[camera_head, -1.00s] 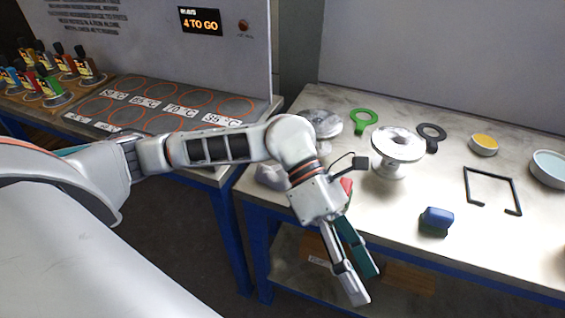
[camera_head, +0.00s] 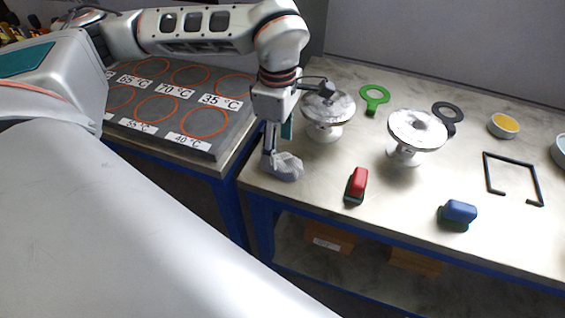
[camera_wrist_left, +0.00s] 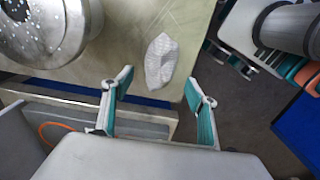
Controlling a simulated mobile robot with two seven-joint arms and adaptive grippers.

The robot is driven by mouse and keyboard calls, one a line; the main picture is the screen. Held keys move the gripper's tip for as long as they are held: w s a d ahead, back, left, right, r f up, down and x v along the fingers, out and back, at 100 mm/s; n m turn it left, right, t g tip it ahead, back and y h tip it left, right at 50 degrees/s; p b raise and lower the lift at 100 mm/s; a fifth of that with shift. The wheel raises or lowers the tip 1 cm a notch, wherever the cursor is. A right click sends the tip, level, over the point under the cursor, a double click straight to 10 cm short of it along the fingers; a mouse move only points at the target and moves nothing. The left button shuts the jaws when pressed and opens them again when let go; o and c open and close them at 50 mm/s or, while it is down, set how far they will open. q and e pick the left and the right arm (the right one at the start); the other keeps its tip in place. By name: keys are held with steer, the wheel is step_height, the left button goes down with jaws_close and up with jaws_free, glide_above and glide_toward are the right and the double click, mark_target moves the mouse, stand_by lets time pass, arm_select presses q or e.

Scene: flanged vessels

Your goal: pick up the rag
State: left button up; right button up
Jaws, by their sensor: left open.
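The rag (camera_head: 286,168) is a pale grey-white crumpled cloth lying on the near left corner of the light table (camera_head: 320,185). My left gripper (camera_head: 277,148) is over that corner, pointing down, with one finger overlapping the rag's left side in the head view. In the left wrist view the rag (camera_wrist_left: 161,58) lies beyond the open fingertips (camera_wrist_left: 159,80), roughly in line with the gap between them. The gripper is empty; I cannot tell whether a finger touches the rag. My right gripper is not in view.
A flanged vessel (camera_head: 328,112) stands just behind the rag, with a second (camera_head: 410,135) to its right. A red block (camera_head: 357,182) and a blue block (camera_head: 459,212) lie along the front. A hotplate with marked circles (camera_head: 190,115) stands left, across a gap.

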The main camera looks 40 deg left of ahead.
mark_target(282, 160)
arm_select(q)
steer(key=f, duration=0.3)
steer(key=shift+w+d+f, duration=0.15)
steer(key=shift+d+f, duration=0.2)
steer(key=shift+d, duration=0.05)
steer(key=shift+f, duration=0.6)
steer(key=c, duration=1.2)
steer(key=shift+r, duration=0.1)
step_height(282, 160, up, 20)
steer(key=shift+f+p, duration=0.1)
steer(key=shift+p, duration=0.55)
